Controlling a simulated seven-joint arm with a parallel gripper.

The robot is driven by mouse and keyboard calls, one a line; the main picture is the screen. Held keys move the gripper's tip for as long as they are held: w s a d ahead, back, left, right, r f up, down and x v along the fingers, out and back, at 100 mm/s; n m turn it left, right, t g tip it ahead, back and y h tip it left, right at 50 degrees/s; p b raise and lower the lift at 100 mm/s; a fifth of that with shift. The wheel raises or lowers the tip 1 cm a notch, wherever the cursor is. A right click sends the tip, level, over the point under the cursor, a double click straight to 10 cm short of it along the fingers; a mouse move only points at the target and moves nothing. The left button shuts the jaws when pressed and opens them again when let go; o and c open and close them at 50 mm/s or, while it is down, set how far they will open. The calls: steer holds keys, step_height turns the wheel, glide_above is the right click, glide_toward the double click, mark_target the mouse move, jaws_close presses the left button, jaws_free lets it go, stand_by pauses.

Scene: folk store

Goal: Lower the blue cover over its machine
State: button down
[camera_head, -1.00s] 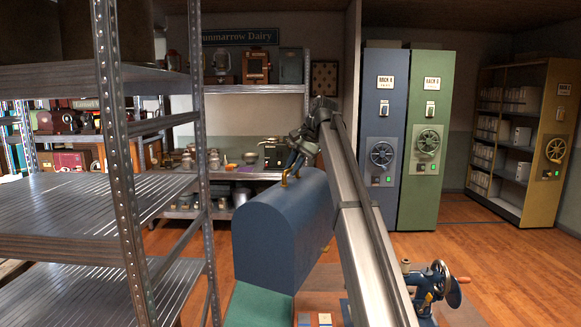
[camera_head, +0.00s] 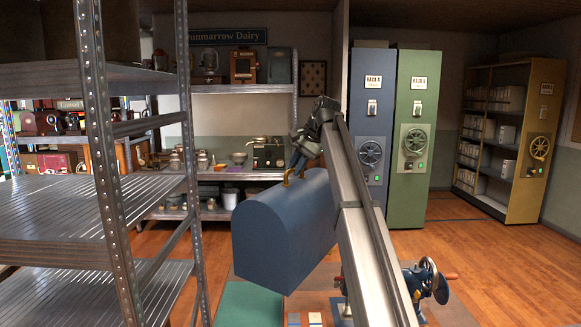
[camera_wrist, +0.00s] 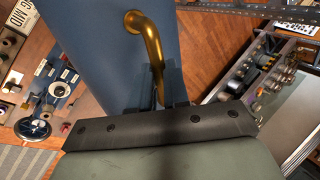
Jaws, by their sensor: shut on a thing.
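The blue cover (camera_head: 285,230) is a box with a rounded top and a brass handle (camera_head: 288,178). In the wrist view the cover (camera_wrist: 95,45) and handle (camera_wrist: 148,35) show between my gripper (camera_wrist: 165,92) and the top edge. A dark blue hand-crank sewing machine (camera_head: 424,280) stands uncovered at lower right, partly behind my arm. It also shows in the wrist view (camera_wrist: 45,105), to the left of the cover. The cover's underside is hidden.
A green mat (camera_head: 250,305) lies below the cover, with coloured cards (camera_head: 304,319) beside it. A metal shelf rack (camera_head: 105,170) stands close on the left. A back shelf (camera_head: 240,175) holds jars and devices. Blue (camera_head: 370,120) and green (camera_head: 411,140) cabinets stand behind on the right.

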steer(key=shift+s+d+r+m+t+h, duration=0.15)
steer(key=shift+d+m, duration=0.3)
steer(key=shift+d, duration=0.75)
steer(key=shift+d+f+m+t+h, duration=0.1)
steer(key=shift+d+m+t, duration=0.25)
steer(key=shift+d, duration=0.8)
steer(key=shift+s+d+r+m+t+h, duration=0.15)
steer(key=shift+d+m, duration=0.35)
steer(key=shift+d, duration=0.7)
steer(key=shift+f, duration=0.1)
steer(key=d+m+t+h, duration=0.1)
steer(key=d+m, duration=0.3)
steer(key=d, duration=0.7)
steer(key=shift+s+d+m+h, duration=0.3)
steer(key=shift+d+h, duration=0.1)
steer(key=shift+h, duration=0.1)
steer(key=shift+d, duration=0.1)
steer(key=d+m+h, duration=0.2)
steer(key=d+m, duration=0.2)
steer(key=d, duration=0.7)
steer(key=shift+s+d, duration=0.25)
steer(key=shift+d, duration=0.05)
steer(key=shift+f+t, duration=0.1)
steer(key=shift+t, duration=0.15)
